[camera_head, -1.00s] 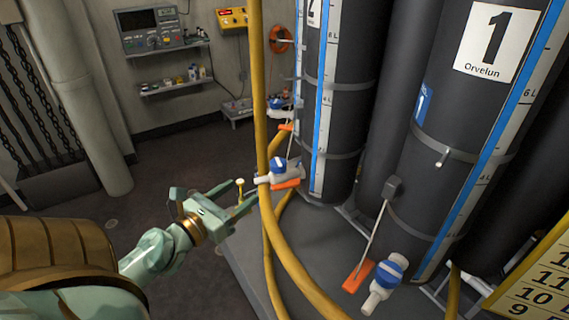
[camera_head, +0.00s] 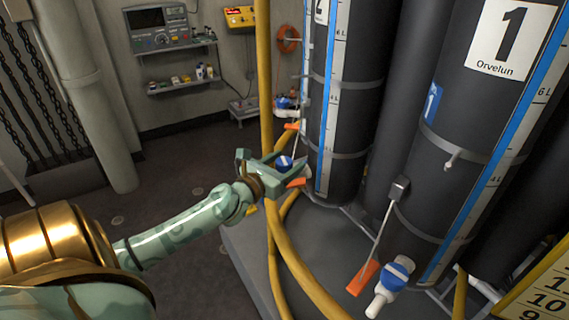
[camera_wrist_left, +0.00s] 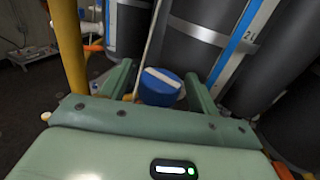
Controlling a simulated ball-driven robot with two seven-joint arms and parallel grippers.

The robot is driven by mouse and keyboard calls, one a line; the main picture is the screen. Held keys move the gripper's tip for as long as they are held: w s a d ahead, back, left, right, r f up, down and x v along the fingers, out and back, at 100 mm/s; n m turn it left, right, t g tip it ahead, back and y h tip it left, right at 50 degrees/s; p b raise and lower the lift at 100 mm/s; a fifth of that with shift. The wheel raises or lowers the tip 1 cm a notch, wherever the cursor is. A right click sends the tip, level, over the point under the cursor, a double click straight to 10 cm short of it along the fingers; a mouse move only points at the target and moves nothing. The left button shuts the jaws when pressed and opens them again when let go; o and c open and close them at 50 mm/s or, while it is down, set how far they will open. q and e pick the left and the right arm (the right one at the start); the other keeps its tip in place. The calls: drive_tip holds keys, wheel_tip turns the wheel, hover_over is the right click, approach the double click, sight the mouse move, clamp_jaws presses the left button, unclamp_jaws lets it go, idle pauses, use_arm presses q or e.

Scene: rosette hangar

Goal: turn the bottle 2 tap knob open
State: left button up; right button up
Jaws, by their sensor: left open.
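The bottle 2 tap knob (camera_head: 284,162) is blue with a white bar, low in front of the dark bottle 2 (camera_head: 349,100). In the left wrist view the knob (camera_wrist_left: 161,88) sits between the two fingers, its white bar slanting across the top. My left gripper (camera_head: 275,157) is open, with one finger on each side of the knob; I cannot tell whether they touch it. The gripper hides most of the white tap body. An orange tag (camera_head: 296,183) shows just beside the gripper. My right gripper is not in view.
Yellow pipes (camera_head: 264,80) run upright just left of the tap and curve down in front of it. Bottle 1 (camera_head: 455,150) stands at the right with its own blue tap knob (camera_head: 397,272) and orange tag (camera_head: 363,278). Open floor lies at the left.

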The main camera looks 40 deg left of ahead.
use_arm(q)
drive_tip(key=c, duration=1)
